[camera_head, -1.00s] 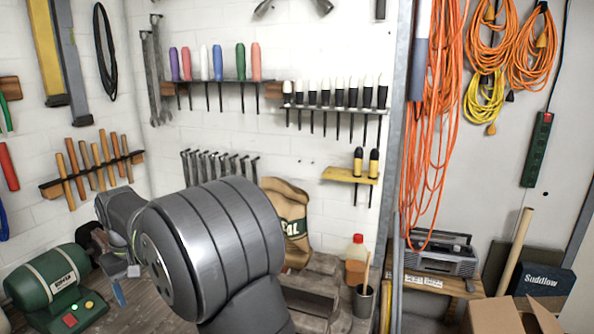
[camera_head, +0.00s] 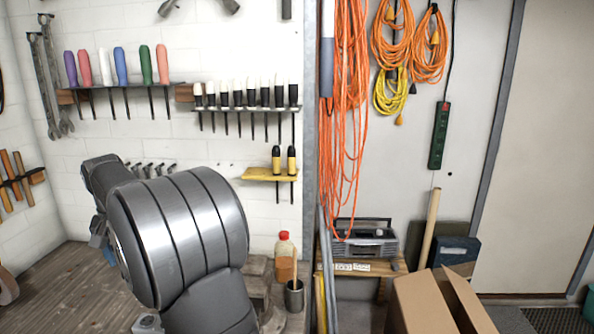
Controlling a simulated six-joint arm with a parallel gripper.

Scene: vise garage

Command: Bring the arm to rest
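My arm stands in the lower left of the head view, its large grey rounded link in front of the workbench (camera_head: 62,285). The arm's far end reaches left and is mostly hidden behind that link. My gripper's fingers cannot be made out, so I cannot tell whether it is open or shut, or whether it holds anything. A small blue piece shows just left of the arm, partly covered by it.
A bottle with a red cap (camera_head: 285,258) and a metal cup (camera_head: 294,296) stand right of my arm. Screwdriver racks (camera_head: 120,84) hang on the wall behind. An open cardboard box (camera_head: 428,303) and a radio (camera_head: 362,240) are further right.

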